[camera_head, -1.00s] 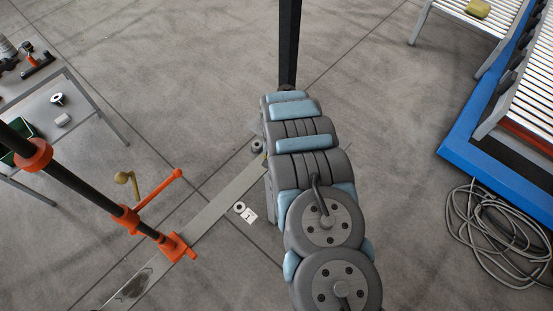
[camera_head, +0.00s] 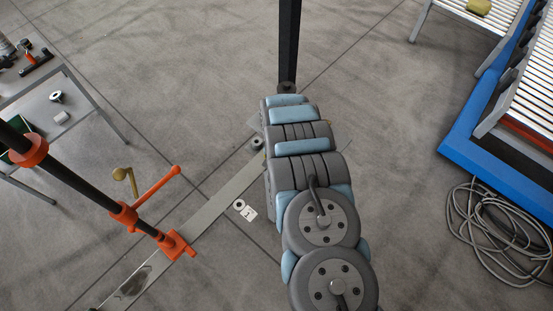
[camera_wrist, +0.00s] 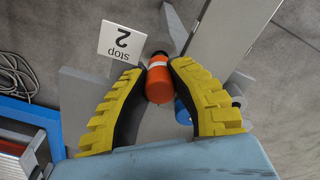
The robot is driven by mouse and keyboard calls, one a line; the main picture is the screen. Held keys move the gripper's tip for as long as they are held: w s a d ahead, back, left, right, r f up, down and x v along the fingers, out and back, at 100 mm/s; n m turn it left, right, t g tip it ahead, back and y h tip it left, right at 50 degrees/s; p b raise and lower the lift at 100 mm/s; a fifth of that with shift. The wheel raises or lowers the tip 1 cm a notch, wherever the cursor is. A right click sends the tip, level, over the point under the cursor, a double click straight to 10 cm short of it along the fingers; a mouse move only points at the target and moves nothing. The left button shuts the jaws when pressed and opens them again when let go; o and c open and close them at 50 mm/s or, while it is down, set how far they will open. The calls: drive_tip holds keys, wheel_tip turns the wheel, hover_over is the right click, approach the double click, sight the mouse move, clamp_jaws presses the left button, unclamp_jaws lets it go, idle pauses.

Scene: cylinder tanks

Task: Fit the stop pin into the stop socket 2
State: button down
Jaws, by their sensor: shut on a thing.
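The stop pin, an orange-red cylinder with a pale band (camera_wrist: 159,86), is between the yellow ridged fingers of my gripper (camera_wrist: 157,70) in the wrist view. My gripper is shut on it. The pin's far end points at a dark round spot by the "stop 2" sign (camera_wrist: 122,40). I cannot tell whether that spot is the socket or the pin's tip, nor whether the pin is in the socket. In the head view my own arm hides my gripper and the pin.
A blue part (camera_wrist: 183,112) shows behind the right finger. In the head view a ring-shaped socket (camera_head: 239,204) with a label lies by a metal floor strip (camera_head: 213,209). An orange lever stand (camera_head: 173,246) is left; a blue platform (camera_head: 460,150) and cable coil (camera_head: 500,235) are right.

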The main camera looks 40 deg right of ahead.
drive_tip(key=shift+f+b, duration=0.35)
drive_tip(key=shift+f, duration=0.45)
drive_tip(key=c, duration=1)
unclamp_jaws()
drive_tip(key=shift+o, duration=0.2)
drive_tip(key=shift+r, duration=0.1)
drive_tip(key=shift+a+r, duration=0.1)
drive_tip(key=shift+r, duration=4.55)
drive_tip(key=shift+w+r, duration=0.1)
drive_tip(key=shift+r, duration=1.1)
drive_tip(key=shift+r, duration=0.1)
